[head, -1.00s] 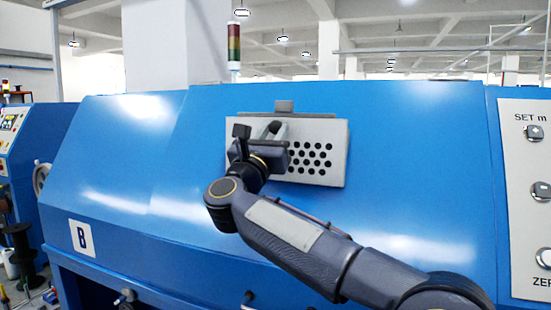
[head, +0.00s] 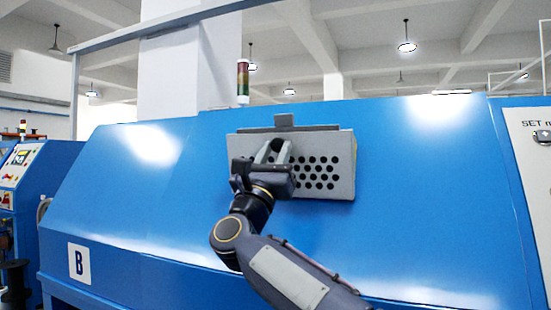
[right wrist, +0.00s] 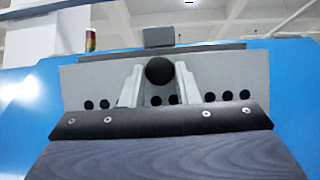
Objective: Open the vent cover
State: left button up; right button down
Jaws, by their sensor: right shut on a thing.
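The vent cover (head: 343,165) is a light grey plate with rows of round black holes, on the sloped front of the blue machine. A dark hinge-like strip with a tab (head: 284,121) runs along its top edge. My right gripper (head: 275,150) is at the cover's left half. In the right wrist view, its two pale fingers (right wrist: 160,82) are shut around a round black knob (right wrist: 159,70) in front of the plate (right wrist: 225,72). I cannot tell how far the cover stands off the machine. My left gripper is not in view.
A grey control panel (head: 522,170) is at the right edge. A second machine (head: 22,185) stands at far left.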

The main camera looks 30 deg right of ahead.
jog(key=c, duration=1.1)
grip_release()
jog(key=b+v, duration=0.2)
jog(key=v, duration=0.5)
jog(key=shift+s+a+f, duration=0.2)
jog(key=shift+a+f, duration=0.05)
jog(key=shift+n, duration=0.3)
